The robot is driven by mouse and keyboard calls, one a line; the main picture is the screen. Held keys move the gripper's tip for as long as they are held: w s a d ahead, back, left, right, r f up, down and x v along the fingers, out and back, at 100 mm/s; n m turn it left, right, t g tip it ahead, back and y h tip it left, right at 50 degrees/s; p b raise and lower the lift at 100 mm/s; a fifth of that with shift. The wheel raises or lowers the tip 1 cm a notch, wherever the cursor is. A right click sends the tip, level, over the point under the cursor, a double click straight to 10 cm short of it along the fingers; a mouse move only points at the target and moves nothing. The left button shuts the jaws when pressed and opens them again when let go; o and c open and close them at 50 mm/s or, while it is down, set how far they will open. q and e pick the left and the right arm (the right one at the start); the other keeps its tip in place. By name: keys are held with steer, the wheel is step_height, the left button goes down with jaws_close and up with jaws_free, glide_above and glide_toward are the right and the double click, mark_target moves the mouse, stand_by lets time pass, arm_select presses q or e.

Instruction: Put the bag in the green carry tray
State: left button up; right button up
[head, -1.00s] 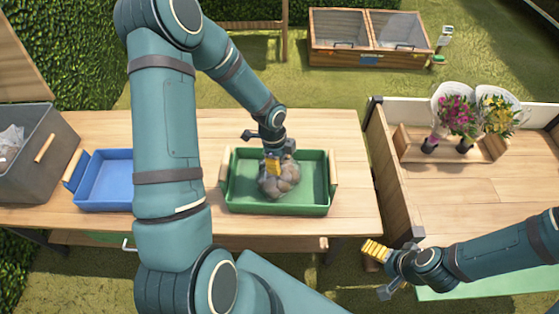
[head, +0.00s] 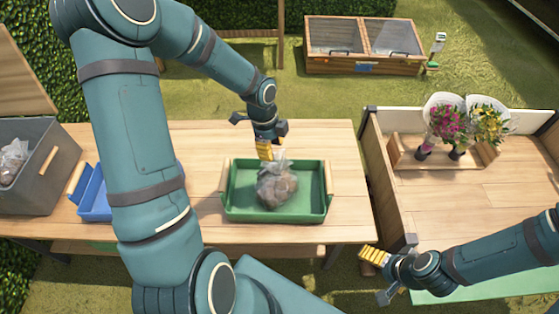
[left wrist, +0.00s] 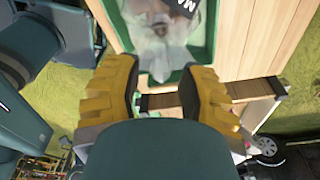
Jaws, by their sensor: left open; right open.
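The clear bag (head: 277,187) with brownish round contents lies inside the green carry tray (head: 232,212) on the wooden table. Its gathered top points toward the back of the tray. My left gripper (head: 267,152) is open just above and behind the bag's top, apart from it as far as I can see. In the left wrist view the yellow fingers (left wrist: 165,95) are spread with nothing between them, and the bag (left wrist: 160,40) shows beyond them in the tray. My right gripper (head: 372,258) is open and empty, low in front of the right table.
A blue tray (head: 92,202) stands left of the green tray, partly hidden by my left arm. A grey crate (head: 40,180) with another clear bag (head: 14,160) is at far left. Flower bouquets (head: 447,122) stand in a wooden holder on the right table (head: 480,200).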

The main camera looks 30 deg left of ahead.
arm_select(q)
steer(key=s+d+f+n, duration=0.3)
steer(key=d+f+n, duration=0.1)
steer(key=d+n, duration=0.2)
steer(key=s+d+f+n+t+h, duration=0.1)
steer(key=s+d+f+n, duration=0.3)
steer(key=d+n, duration=0.2)
steer(key=s+d+f+n+h, duration=0.1)
steer(key=s+d+f+n, duration=0.3)
steer(key=d+n, duration=0.2)
steer(key=shift+d+f, duration=0.35)
steer(key=shift+d, duration=0.35)
